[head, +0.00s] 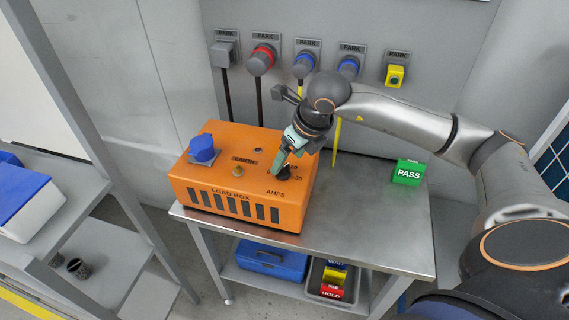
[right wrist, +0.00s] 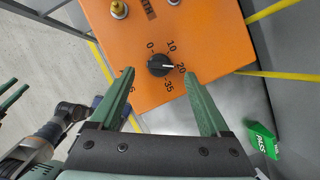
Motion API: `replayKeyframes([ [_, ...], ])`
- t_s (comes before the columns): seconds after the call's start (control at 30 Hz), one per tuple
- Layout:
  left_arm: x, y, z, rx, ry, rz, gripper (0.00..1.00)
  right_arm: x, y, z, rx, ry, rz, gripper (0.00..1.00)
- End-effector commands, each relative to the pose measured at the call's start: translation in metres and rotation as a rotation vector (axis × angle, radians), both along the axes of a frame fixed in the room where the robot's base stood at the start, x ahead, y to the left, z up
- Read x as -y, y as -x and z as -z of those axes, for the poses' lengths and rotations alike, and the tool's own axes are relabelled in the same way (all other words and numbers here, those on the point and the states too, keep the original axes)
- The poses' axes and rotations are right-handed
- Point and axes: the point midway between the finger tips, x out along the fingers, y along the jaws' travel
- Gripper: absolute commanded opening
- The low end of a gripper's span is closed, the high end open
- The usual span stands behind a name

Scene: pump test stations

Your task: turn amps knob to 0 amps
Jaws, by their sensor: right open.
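The amps knob (head: 284,174) is a black dial on the front right of the orange load box (head: 225,165). In the right wrist view the knob (right wrist: 158,66) has a white pointer mark facing the 20 label. The 0 label is at its upper left, with 10 and 35 also marked. My right gripper (right wrist: 160,76) is open, its green fingertips apart on either side of the knob as seen from the wrist. I cannot tell whether they touch it. In the head view the right gripper (head: 279,171) partly hides the dial. Green finger-like shapes, perhaps my left gripper (right wrist: 12,97), show at the wrist view's left edge.
The load box also carries a blue connector (head: 202,148) and a brass earth post (head: 238,171). A green PASS block (head: 408,172) stands on the bench (head: 371,232) at right. Parked connectors (head: 262,60) hang on the back panel. A shelf unit (head: 72,205) stands left. Front right bench is clear.

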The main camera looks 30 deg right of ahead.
Motion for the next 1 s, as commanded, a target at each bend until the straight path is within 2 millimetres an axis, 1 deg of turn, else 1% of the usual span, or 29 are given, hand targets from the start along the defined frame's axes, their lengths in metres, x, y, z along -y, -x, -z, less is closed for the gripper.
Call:
replayKeyframes([
  [0.03, 0.000, 0.000, -0.002, 0.000, 0.000, 0.000, 0.50, -0.001, -0.003, 0.008, -0.003, -0.001, 0.001, 0.80],
  [0.1, 0.000, 0.000, -0.003, 0.000, 0.000, 0.000, 0.50, -0.002, -0.007, 0.019, -0.003, -0.001, -0.001, 0.80],
  [0.3, 0.000, 0.000, -0.004, 0.000, 0.000, 0.000, 0.50, -0.003, -0.015, 0.035, 0.001, -0.001, -0.001, 0.80],
  [0.43, 0.000, 0.000, -0.004, 0.000, 0.000, 0.000, 0.50, -0.003, -0.016, 0.039, 0.000, -0.001, -0.001, 0.80],
  [0.63, 0.000, 0.000, -0.004, -0.001, 0.000, 0.000, 0.50, -0.003, -0.016, 0.039, 0.001, -0.001, -0.001, 0.80],
  [1.0, 0.000, 0.000, -0.004, -0.001, 0.001, -0.001, 0.50, -0.003, -0.016, 0.038, 0.001, -0.001, -0.001, 0.38],
])
